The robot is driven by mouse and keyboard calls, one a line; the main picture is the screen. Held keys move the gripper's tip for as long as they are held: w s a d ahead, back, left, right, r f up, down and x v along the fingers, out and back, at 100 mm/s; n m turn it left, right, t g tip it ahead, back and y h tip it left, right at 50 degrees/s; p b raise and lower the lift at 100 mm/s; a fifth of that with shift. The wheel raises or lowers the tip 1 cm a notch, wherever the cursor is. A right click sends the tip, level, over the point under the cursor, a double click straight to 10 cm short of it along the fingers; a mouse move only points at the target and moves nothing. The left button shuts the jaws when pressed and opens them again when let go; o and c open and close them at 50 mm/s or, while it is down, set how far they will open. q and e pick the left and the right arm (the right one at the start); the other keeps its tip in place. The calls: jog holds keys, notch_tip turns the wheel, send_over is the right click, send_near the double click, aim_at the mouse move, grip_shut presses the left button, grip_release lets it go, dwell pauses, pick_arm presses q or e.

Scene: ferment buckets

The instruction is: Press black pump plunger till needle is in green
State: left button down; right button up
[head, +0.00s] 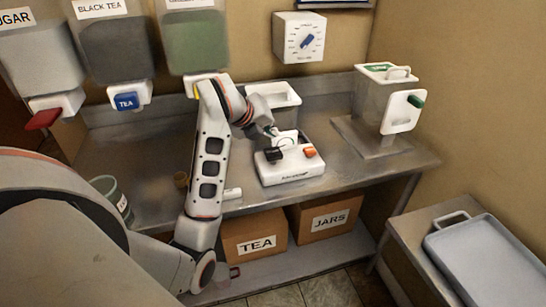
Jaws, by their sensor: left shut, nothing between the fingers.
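The white pump unit (290,172) stands on the steel counter, near its front edge. Its black plunger (273,155) is at the left of the top and an orange part (309,152) is at the right. A round white gauge (284,142) sits behind them, partly hidden; its needle and green zone are too small to read. My left gripper (272,131) is shut and empty, just above and behind the black plunger, close to the gauge. I cannot tell whether it touches the unit. My right gripper is not in view.
A white bin (274,95) is behind the pump. A clear dispenser (378,100) with a green part stands at the right on the steel counter (340,180). Wall dispensers, one with a blue TEA tap (126,102), hang at the left. A grey tray (490,262) lies at the lower right.

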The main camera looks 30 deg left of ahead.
aim_at(277, 148)
pick_arm(q)
jog(key=shift+f+b, duration=0.35)
jog(key=shift+f, duration=0.5)
jog(key=shift+f+b, duration=0.3)
jog(key=shift+f, duration=0.05)
jog(key=shift+f+b, duration=0.35)
jog(key=shift+f, duration=0.1)
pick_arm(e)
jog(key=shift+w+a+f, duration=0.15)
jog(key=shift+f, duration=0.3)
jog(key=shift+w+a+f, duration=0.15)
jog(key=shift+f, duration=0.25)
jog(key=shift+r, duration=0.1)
pick_arm(q)
jog(key=shift+f, duration=0.2)
jog(key=shift+f+b, duration=0.25)
jog(key=shift+b, duration=0.05)
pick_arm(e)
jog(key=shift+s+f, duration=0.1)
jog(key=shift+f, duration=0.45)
pick_arm(q)
jog(key=shift+f, duration=0.2)
